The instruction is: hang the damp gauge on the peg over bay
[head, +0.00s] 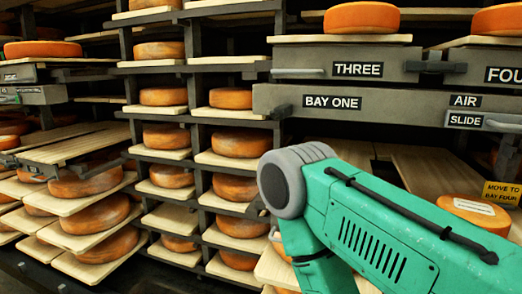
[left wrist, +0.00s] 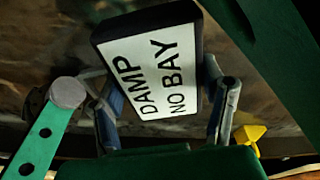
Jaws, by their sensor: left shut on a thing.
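The damp gauge (left wrist: 152,72) is a dark-edged block with a white face reading "DAMP" and "NO BAY". It shows in the left wrist view, tilted. My left gripper (left wrist: 165,100) is shut on it, with one finger at each side. Neither the gauge nor the left gripper shows in the head view. A grey beam labelled "BAY ONE" (head: 332,102) crosses the rack in the head view; I cannot make out a peg on it. My right gripper is out of view; a green arm of mine covers the lower right.
Racks of cheese wheels (head: 240,142) on wooden boards fill the left and middle. Beams labelled "THREE" (head: 357,69) and "SLIDE" (head: 465,119) sit at the upper right. A yellow "MOVE TO BAY FOUR" card (head: 502,193) is at the right edge. A small yellow piece (left wrist: 250,136) shows beside the left gripper.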

